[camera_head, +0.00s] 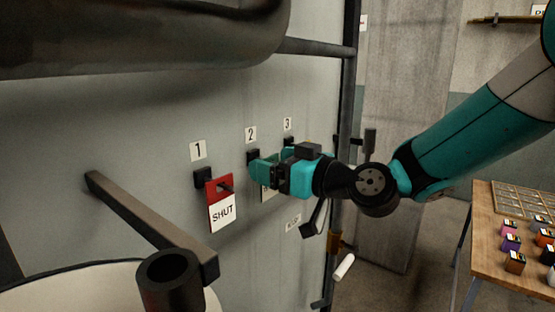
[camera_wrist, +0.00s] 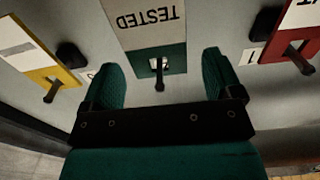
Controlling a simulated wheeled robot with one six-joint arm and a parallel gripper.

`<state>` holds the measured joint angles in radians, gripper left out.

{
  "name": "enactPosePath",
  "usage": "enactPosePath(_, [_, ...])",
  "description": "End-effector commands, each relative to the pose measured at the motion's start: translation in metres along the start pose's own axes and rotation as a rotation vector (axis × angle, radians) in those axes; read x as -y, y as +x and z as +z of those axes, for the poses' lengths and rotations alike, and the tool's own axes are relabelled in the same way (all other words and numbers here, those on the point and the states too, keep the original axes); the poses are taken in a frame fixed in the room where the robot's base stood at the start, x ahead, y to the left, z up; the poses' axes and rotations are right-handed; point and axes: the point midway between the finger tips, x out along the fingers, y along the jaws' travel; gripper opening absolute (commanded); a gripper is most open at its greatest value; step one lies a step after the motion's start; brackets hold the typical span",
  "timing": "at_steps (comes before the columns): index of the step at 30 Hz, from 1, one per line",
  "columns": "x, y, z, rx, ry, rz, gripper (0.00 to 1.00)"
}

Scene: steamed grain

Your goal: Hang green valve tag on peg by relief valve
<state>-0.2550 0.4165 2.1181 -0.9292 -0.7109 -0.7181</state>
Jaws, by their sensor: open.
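The green valve tag (camera_wrist: 142,62) shows in the wrist view, upside down, with a white part reading TESTED. A dark peg (camera_wrist: 160,82) shows at its slot, and the tag appears to hang on it. In the head view my gripper (camera_head: 264,168) is at the panel below number plate 2 (camera_head: 251,134) and hides most of the tag. My gripper (camera_wrist: 165,85) is open, with one teal finger on each side of the peg and nothing clamped between them. The relief valve cannot be made out for certain.
A red SHUT tag (camera_head: 221,200) hangs at number 1 (camera_head: 198,150), left of my gripper. A yellow tag (camera_wrist: 45,75) hangs on the other side. A bar handle (camera_head: 140,215) juts out at left. A wooden table (camera_head: 490,255) with small boxes stands at right.

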Motion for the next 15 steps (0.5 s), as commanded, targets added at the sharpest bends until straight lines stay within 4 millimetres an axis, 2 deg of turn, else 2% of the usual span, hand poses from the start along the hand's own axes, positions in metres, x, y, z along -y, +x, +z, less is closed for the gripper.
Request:
enactPosePath(3, [-0.0001,-0.0002,0.0002,0.000,0.000,0.000,0.85])
enactPosePath(10, [-0.0002,-0.0005,0.0001,0.000,0.000,0.000,0.32])
enactPosePath(11, [-0.0002,-0.0005,0.0001,0.000,0.000,0.000,0.32])
enactPosePath(12, [-0.0002,-0.0006,0.0001,0.000,0.000,0.000,0.59])
enactPosePath(15, [-0.0002,-0.0006,0.0000,0.000,0.000,0.000,0.82])
